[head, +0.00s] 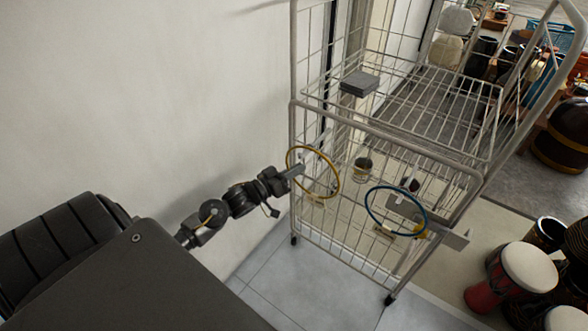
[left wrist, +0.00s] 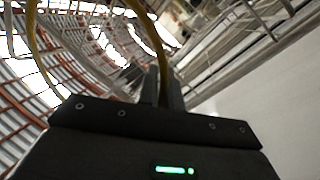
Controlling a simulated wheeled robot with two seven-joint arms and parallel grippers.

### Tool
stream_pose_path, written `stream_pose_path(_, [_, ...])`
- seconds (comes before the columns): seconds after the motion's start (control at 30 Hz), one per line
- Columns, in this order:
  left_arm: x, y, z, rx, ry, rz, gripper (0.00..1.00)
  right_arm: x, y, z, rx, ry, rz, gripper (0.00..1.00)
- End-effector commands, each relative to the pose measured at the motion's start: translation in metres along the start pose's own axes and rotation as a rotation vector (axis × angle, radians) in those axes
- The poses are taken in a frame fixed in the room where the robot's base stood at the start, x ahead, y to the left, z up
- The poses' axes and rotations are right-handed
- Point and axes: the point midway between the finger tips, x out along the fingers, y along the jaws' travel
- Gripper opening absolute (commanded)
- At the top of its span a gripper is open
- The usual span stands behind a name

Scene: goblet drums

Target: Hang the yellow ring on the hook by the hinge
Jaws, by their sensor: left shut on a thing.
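The yellow ring (head: 338,181) is held upright in front of the wire cage's front panel, near its left post (head: 293,75). My left gripper (head: 298,170) is shut on the ring at its left part. In the left wrist view the ring (left wrist: 32,45) curves up from between the two fingers (left wrist: 160,88). A small pale piece shows just above the fingertips by the left post; I cannot tell whether it is the hook or whether the ring touches it. The hinge is not clear. My right gripper is not in view.
A blue ring (head: 369,207) is at the right part of the front panel. A grey box (head: 360,83) sits on the cage's upper level. A white wall is on the left. Drums (head: 529,267) stand at the right. The tiled floor (head: 262,275) before the cage is clear.

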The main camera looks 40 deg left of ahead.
Motion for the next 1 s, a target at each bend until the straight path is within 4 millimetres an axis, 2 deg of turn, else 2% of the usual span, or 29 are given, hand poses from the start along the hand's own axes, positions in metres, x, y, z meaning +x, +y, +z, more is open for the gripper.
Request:
stream_pose_path(0.23, [0.000, 0.000, 0.000, 0.000, 0.001, 0.000, 0.00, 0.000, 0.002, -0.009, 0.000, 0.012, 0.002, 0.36])
stream_pose_path(0.27, [0.000, 0.000, 0.000, 0.000, 0.001, 0.000, 0.10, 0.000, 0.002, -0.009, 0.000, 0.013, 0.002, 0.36])
stream_pose_path(0.43, [0.000, 0.000, 0.000, 0.000, 0.001, 0.000, 0.32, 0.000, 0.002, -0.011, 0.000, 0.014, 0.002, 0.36])
stream_pose_path(0.77, [-0.004, 0.000, 0.001, -0.001, -0.002, -0.001, 0.32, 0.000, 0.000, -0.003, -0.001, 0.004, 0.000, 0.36])
stream_pose_path(0.87, [-0.016, -0.001, 0.002, -0.001, -0.003, -0.002, 0.32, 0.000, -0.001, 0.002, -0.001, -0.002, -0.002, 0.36])
stream_pose_path(1.0, [-0.043, -0.001, 0.002, -0.001, -0.004, -0.002, 0.32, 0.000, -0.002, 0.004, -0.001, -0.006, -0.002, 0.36])
